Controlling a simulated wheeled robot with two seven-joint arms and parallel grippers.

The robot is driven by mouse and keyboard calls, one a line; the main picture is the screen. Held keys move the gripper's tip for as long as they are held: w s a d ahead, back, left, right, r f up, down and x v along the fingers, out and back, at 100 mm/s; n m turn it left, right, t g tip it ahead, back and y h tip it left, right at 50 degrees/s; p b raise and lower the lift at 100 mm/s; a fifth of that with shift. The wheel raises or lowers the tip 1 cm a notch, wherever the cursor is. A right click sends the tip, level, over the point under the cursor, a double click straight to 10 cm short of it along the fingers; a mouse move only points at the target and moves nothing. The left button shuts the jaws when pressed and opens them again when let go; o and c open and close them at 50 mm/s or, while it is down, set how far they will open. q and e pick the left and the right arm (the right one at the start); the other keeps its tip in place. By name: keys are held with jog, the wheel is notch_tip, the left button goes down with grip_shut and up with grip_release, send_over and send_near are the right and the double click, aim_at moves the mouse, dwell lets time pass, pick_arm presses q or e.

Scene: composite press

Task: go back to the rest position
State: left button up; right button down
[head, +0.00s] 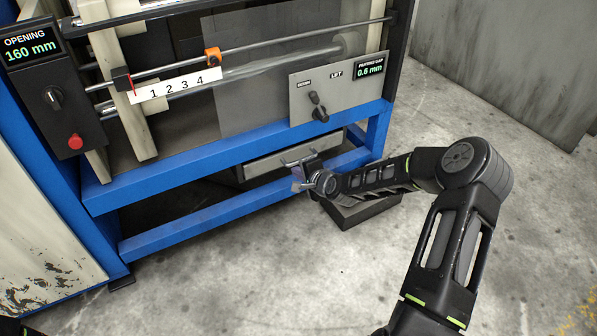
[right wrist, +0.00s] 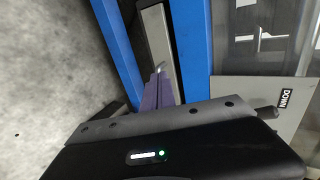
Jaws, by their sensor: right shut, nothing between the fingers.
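My right gripper (head: 299,160) is in the middle of the head view, in front of the lower blue frame of the press (head: 235,157) and below the grey lever panel. Its arm comes in from the lower right and is bent at the elbow. In the right wrist view the narrow fingers (right wrist: 158,88) are together, with nothing between them. The gripper looks apart from the lever (head: 318,106). My left gripper is not in view.
The grey panel (head: 345,84) reads 0.6 mm; the left display (head: 32,50) reads 160 mm. A dark box (head: 362,210) lies under my forearm. Concrete floor is clear in front.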

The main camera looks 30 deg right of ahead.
dwell(0.3)
jog(key=s+a+f+n+g+y, duration=0.3)
jog(key=s+a+f+n+g, duration=0.35)
jog(key=s+a+f, duration=0.75)
jog(key=s+a+f+n+g+y, duration=0.1)
jog(key=s+a+f+n+g, duration=0.1)
jog(key=s+a+n, duration=0.5)
jog(key=s+a+f+n+g, duration=0.25)
jog(key=s+a, duration=0.65)
jog(key=s, duration=0.5)
pick_arm(q)
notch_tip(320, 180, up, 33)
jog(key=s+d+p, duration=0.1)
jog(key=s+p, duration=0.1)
jog(key=p, duration=3.1)
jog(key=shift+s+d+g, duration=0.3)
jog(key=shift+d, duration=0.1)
pick_arm(e)
notch_tip(320, 180, up, 34)
jog(key=s+a, duration=0.2)
jog(key=shift+a+f, duration=0.1)
